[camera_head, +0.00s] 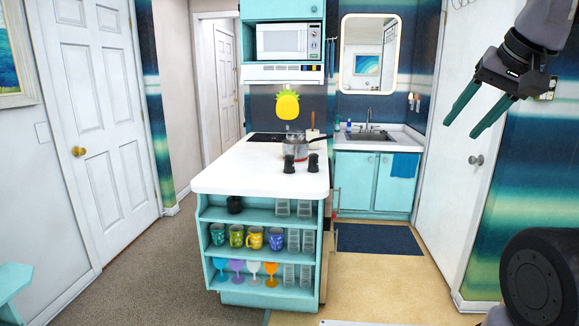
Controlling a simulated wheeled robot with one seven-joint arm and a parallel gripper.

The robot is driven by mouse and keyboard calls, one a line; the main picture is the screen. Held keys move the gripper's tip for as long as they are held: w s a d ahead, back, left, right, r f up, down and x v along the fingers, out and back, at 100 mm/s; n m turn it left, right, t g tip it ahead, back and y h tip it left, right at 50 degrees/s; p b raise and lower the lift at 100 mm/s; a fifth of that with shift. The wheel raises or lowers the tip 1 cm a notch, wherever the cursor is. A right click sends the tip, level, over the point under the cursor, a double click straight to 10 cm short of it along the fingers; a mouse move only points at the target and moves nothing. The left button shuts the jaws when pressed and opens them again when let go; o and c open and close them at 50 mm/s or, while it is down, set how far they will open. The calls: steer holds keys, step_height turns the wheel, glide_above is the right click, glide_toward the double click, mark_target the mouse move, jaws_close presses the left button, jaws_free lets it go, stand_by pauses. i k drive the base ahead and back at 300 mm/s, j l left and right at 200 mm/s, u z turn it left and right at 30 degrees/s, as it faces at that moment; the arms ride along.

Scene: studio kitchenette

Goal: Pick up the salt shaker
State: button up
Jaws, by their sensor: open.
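Two small dark shakers stand upright, side by side, on the white counter of the island. The left shaker (289,164) and the right shaker (313,163) look alike, and I cannot tell which holds salt. My gripper (462,129) is at the upper right of the head view. Its two green fingers are apart with nothing between them. It is raised in the air, far to the right of the shakers and clear of the counter.
A glass pot (295,147) stands just behind the shakers. The island's white counter (240,170) is clear at the front and left. Its open shelves hold mugs (255,238), goblets (254,270) and clear containers. A blue mat (378,239) lies before the sink cabinet (375,182).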

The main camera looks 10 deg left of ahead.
mark_target(288, 164)
steer(key=i+j+u, duration=0.15)
steer(key=i+j, duration=0.25)
steer(key=i+j+u, duration=0.1)
steer(key=i+j, duration=0.25)
steer(key=i, duration=0.2)
steer(key=i+j+u, duration=0.15)
steer(key=i+j, duration=0.2)
steer(key=i+j+u, duration=0.15)
steer(key=i, duration=0.5)
steer(key=k+j, duration=0.05)
steer(key=j, duration=0.05)
